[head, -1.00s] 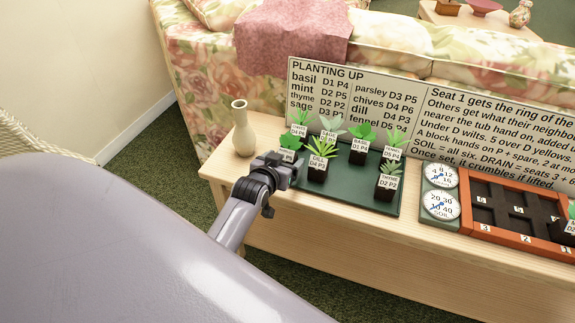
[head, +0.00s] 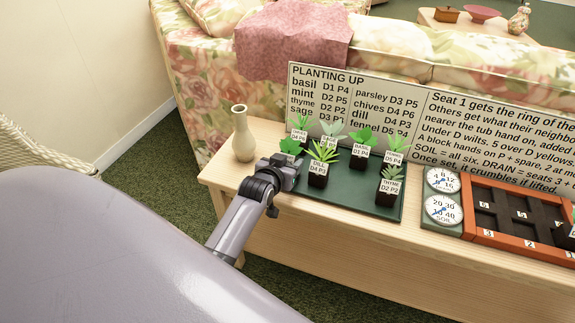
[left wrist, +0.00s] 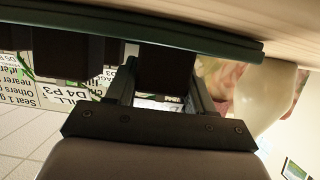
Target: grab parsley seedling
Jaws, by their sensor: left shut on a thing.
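The seedling in my left gripper (head: 289,172) shows bright green leaves (head: 291,146) at the left front of the green tray (head: 345,197). Its label is hidden by the gripper, so I cannot read parsley on it. In the left wrist view its dark soil block (left wrist: 165,72) sits between the two fingers (left wrist: 163,92), which are shut on it. The block appears at tray level; I cannot tell whether it is lifted. The dill seedling (head: 319,170) stands close on its right. My right gripper is not in view.
Chives (head: 299,132), sage (head: 330,131), basil (head: 360,152), fennel (head: 394,152) and thyme (head: 389,188) seedlings share the tray. A cream vase (head: 243,137) stands left. Dials (head: 442,195) and an orange-framed planter (head: 505,240) are right. A sign (head: 345,88) stands behind.

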